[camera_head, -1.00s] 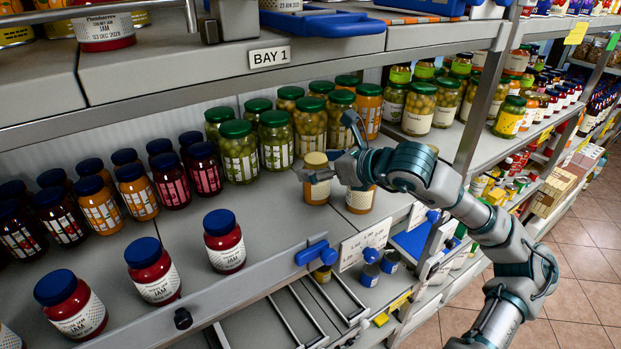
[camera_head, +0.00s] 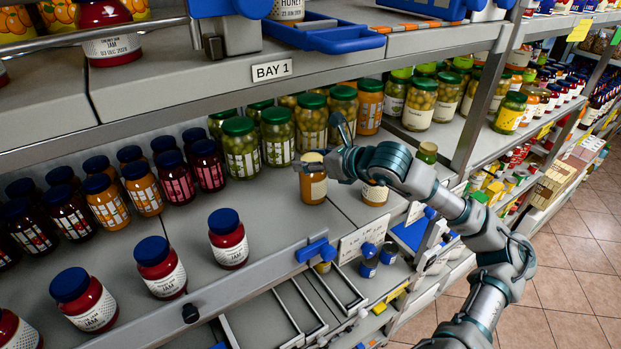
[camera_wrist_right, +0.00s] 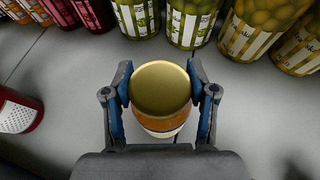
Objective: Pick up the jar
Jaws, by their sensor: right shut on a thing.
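A jar (camera_head: 312,188) with a gold lid, orange-brown contents and a pale label stands upright on the grey shelf, in front of the green-lidded jars. My right gripper (camera_head: 318,166) reaches in from the right and has its fingers around this jar. In the right wrist view the gold lid (camera_wrist_right: 160,89) sits between the two fingers of the gripper (camera_wrist_right: 160,100), which are shut on the jar from both sides. A second similar jar (camera_head: 375,194) stands just right of it, partly behind my gripper. My left gripper is not in view.
Green-lidded jars (camera_head: 240,148) stand close behind. Blue-lidded red jam jars (camera_head: 228,240) stand along the shelf front at left. An upper shelf edge (camera_head: 400,45) and a metal post (camera_head: 487,100) bound the space. The shelf between the jam jars and the held jar is bare.

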